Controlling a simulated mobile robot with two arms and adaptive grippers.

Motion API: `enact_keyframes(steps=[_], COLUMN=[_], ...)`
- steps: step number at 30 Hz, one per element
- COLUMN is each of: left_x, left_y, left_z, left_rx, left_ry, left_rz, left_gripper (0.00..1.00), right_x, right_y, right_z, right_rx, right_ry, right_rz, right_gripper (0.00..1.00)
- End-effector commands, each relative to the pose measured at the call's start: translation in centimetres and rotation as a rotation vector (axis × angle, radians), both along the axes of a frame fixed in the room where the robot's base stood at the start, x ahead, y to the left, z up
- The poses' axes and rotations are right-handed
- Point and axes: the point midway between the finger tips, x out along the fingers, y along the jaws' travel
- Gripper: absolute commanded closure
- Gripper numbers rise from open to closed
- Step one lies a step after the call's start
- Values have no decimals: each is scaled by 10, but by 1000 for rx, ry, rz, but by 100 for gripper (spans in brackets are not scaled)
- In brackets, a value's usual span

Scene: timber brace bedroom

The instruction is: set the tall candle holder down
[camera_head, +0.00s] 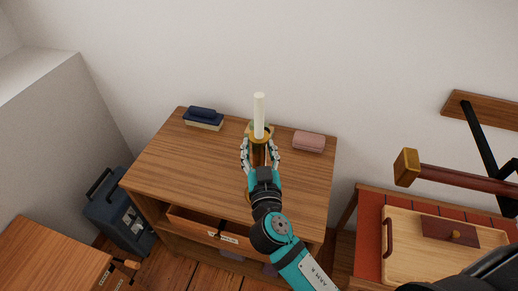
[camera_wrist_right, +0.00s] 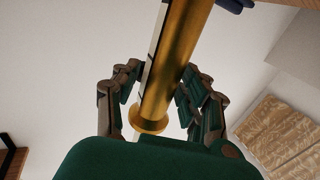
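The tall candle holder is brass with a white candle (camera_head: 259,115) in its top cup (camera_head: 262,130). It stands roughly upright over the brown wooden dresser (camera_head: 185,155). My right gripper (camera_head: 259,152) has its fingers on both sides of the stem below the cup and appears shut on it. In the right wrist view the brass stem (camera_wrist_right: 172,75) runs between the fingers. A brass part of the foot (camera_head: 248,196) shows beside my wrist, low over the dresser top. My arm hides much of it, and I cannot tell whether it touches. My left gripper is not in view.
Dark blue books (camera_head: 203,119) lie at the dresser's back left and a pink case (camera_head: 309,141) at its back right. A drawer (camera_head: 200,222) is open below. Right of the dresser are a wooden tray (camera_head: 405,250) and a mallet (camera_head: 407,167). The dresser's left top is clear.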

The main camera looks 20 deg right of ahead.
Motion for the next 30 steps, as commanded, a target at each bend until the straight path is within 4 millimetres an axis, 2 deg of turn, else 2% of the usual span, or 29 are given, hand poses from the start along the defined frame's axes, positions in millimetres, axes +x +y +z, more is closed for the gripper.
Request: enact_keyframes(steps=[12,17,24,30], left_x=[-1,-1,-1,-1], left_y=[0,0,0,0], left_z=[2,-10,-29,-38], left_rx=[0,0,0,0], left_ry=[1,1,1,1], left_rz=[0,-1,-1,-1], left_gripper=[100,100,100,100], right_x=[-3,-31,-82,-110], right_y=[1,6,17,23], right_z=[1,-2,-3,0], right_rx=[-1,3,3,1], right_ry=[1,4,3,1], right_rz=[1,0,0,1], right_gripper=[48,48,48,48])
